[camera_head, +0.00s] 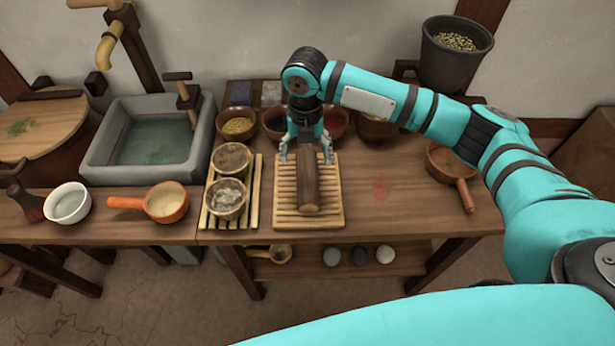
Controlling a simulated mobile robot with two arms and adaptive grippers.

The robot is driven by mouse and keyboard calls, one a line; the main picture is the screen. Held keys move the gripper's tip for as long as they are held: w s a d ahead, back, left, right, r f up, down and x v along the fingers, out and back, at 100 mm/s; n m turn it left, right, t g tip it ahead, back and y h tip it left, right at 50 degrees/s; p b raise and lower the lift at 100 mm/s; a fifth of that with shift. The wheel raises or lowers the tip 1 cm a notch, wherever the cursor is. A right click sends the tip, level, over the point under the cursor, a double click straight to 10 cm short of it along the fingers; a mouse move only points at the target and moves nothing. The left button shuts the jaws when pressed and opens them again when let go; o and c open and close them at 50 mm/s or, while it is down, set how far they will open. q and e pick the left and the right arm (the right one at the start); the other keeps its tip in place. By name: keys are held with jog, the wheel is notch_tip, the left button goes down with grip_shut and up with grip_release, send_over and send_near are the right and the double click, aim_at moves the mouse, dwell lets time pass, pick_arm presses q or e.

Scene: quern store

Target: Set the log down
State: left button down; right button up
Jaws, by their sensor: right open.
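The brown log (307,183) lies lengthwise on a slatted wooden rack (285,207) on the table. My right gripper (307,156) is at the log's far end, pointing down, with its grey fingers open and spread to either side of it. I cannot tell whether either finger touches the log. The log's far end is partly hidden by the gripper. My left gripper is not in view.
Left of the rack, two bowls (231,160) stand on a slatted mat (250,205). Several spice bowls (238,124) line the back of the table. A brown pan (450,165) sits at the right. The table (400,215) is clear around a red stain.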

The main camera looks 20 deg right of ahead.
aim_at(308, 173)
notch_tip(308, 173, down, 3)
jog(key=shift+f, duration=0.15)
jog(key=shift+s+d+f+p, duration=0.1)
jog(key=shift+s+f+p, duration=0.15)
jog(key=shift+f, duration=1.15)
jog(key=shift+s+f+p, duration=0.1)
jog(key=shift+f+p, duration=0.2)
jog(key=shift+f, duration=1.05)
jog(key=shift+c, duration=0.3)
jog(key=c, duration=1.4)
jog(key=shift+r, duration=0.1)
grip_shut()
